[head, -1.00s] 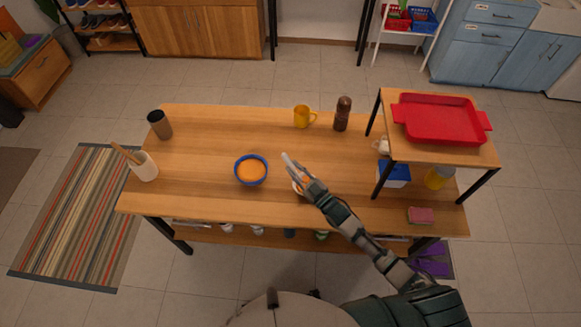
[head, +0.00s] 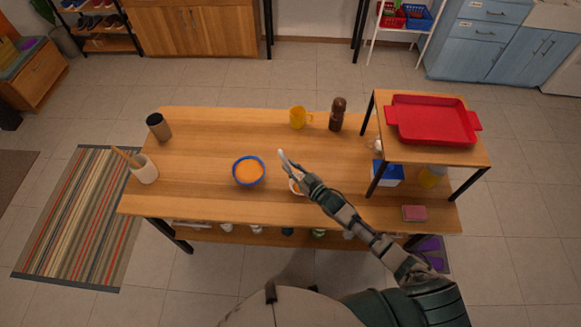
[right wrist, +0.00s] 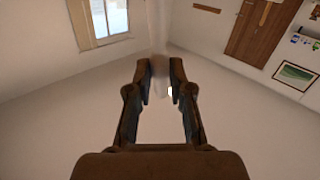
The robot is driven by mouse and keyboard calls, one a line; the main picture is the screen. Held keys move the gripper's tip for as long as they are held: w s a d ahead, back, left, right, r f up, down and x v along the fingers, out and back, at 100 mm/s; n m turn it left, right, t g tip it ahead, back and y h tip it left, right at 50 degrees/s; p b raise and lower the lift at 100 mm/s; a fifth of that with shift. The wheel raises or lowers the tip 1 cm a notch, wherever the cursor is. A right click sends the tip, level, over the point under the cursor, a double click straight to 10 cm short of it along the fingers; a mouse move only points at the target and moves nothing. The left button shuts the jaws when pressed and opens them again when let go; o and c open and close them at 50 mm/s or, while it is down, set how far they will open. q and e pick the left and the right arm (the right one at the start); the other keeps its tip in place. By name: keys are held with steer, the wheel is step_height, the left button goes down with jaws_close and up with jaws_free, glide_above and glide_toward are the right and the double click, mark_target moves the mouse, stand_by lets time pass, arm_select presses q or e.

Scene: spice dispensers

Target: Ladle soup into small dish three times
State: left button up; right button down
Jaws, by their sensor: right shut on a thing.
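A blue bowl of orange soup (head: 249,171) stands on the wooden table, left of my right gripper. My right gripper (head: 303,179) is shut on a pale ladle (head: 285,160), whose white end points up and left above the table. In the right wrist view the gripper (right wrist: 161,85) has a blurred whitish piece of the ladle (right wrist: 160,68) between its fingertips. A small pale dish (head: 294,187) sits under the right gripper, mostly hidden by it; its contents are hard to make out. My left gripper is not in view.
A yellow mug (head: 298,118) and a brown grinder (head: 338,113) stand at the back. A raised shelf with a red tray (head: 433,121) is at the right. A dark cup (head: 158,127) and a white utensil holder (head: 145,170) stand at the left. The table's middle left is clear.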

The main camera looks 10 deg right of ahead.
steer(key=shift+w+d+r+m+g+p, duration=0.2)
steer(key=shift+w+r+m+g+p, duration=0.1)
steer(key=shift+w+g+p, duration=0.3)
arm_select(q)
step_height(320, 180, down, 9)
steer(key=b, duration=1.1)
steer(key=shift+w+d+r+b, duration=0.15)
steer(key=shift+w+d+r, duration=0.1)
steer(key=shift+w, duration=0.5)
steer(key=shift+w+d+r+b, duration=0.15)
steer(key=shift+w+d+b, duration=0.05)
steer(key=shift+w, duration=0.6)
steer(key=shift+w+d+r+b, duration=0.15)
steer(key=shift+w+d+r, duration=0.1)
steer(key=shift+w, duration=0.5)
arm_select(e)
steer(key=w+f+m+g+h, duration=0.1)
steer(key=w+f+m+g, duration=0.4)
steer(key=w+g, duration=0.3)
steer(key=shift+w+d+f+g+h, duration=0.3)
steer(key=shift+d+f+g, duration=0.05)
steer(key=shift+f+g, duration=0.25)
